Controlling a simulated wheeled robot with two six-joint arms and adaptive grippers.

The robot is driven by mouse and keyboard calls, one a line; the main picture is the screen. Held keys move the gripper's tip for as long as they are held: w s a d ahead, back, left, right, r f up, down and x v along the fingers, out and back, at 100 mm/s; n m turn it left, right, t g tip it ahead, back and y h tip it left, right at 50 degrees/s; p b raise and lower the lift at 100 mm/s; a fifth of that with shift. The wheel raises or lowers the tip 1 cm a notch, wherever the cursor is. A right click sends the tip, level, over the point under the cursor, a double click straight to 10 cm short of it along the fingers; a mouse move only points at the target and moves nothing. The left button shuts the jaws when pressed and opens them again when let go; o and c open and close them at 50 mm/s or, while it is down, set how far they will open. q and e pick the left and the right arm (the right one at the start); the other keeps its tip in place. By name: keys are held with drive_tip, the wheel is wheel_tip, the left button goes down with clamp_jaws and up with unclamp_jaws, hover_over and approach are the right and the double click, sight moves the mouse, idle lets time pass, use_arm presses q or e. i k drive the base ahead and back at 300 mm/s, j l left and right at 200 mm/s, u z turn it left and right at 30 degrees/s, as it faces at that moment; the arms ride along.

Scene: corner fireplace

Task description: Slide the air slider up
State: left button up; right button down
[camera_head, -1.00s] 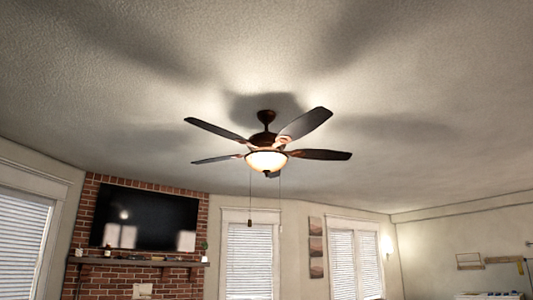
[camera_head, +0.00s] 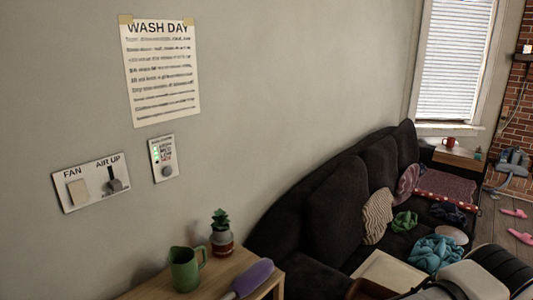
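The air slider (camera_head: 115,185) is a dark knob on a white wall plate (camera_head: 91,183), under the label "AIR UP". Its knob appears to sit in the lower part of a short upright slot; small print below it is unreadable. A pale rocker switch (camera_head: 78,192) marked "FAN" is on the same plate, left of the slider. Neither of my grippers can be made out in the head view. A white and black part of my own arm shows at the bottom right, far from the plate.
A small control panel (camera_head: 163,158) with green lights is right of the plate, below a "WASH DAY" poster (camera_head: 160,75). A wooden table (camera_head: 217,268) below holds a green mug (camera_head: 184,269), a potted plant (camera_head: 221,240) and a purple-headed brush (camera_head: 253,277). A dark sofa (camera_head: 325,215) stands right.

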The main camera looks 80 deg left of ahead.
sight(115, 185)
drive_tip(key=u, duration=3.6)
